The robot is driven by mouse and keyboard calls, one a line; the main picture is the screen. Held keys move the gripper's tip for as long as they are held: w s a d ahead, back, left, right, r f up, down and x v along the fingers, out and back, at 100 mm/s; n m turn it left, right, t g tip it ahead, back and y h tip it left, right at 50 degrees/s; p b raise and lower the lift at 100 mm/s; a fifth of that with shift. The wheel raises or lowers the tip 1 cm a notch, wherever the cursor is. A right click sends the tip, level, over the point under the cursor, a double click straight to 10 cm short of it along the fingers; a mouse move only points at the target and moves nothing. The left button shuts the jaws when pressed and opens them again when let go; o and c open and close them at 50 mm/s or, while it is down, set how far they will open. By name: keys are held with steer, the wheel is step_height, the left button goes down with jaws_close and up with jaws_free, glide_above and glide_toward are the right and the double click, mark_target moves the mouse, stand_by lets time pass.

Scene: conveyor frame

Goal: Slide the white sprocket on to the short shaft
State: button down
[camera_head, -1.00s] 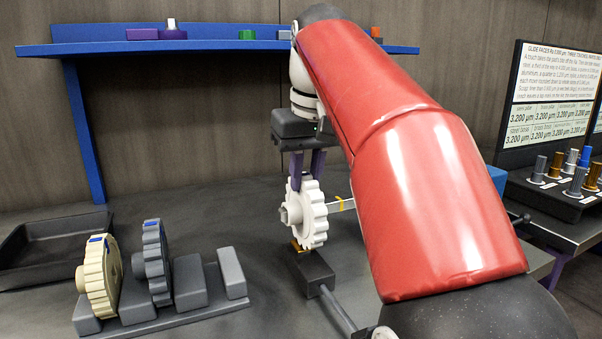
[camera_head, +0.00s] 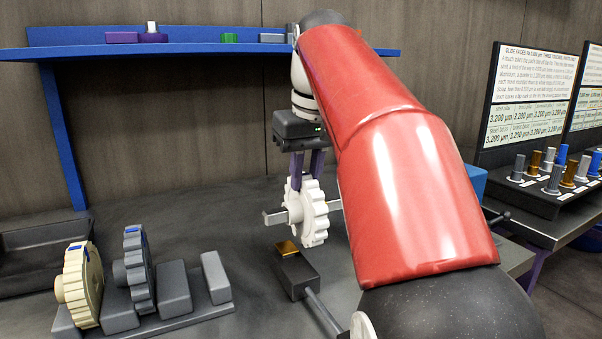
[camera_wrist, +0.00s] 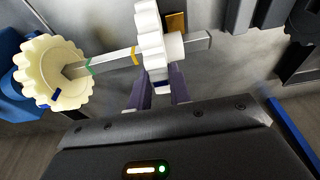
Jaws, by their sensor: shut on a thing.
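The white sprocket (camera_head: 318,220) stands upright with my gripper (camera_head: 307,177) above it, purple fingers shut on its upper part. The square metal shaft (camera_head: 274,217) passes through the sprocket, and its bare end sticks out to the left of the hub. In the wrist view the white sprocket (camera_wrist: 151,40) is around the shaft (camera_wrist: 112,62) near its free end. A yellow band and a green band lie farther along. A cream sprocket (camera_wrist: 45,85) with a blue mark is at the shaft's other end. My arm hides that end in the head view.
A brass-topped dark block (camera_head: 296,274) with a rod stands below the shaft end. A grey rack (camera_head: 165,315) holds a cream sprocket (camera_head: 80,285) and a dark grey sprocket (camera_head: 138,270) at the left. A blue shelf (camera_head: 200,52) is behind; a peg stand (camera_head: 555,200) is at the right.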

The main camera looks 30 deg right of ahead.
steer(key=shift+d, duration=4.75)
steer(key=c, duration=1.2)
jaws_free()
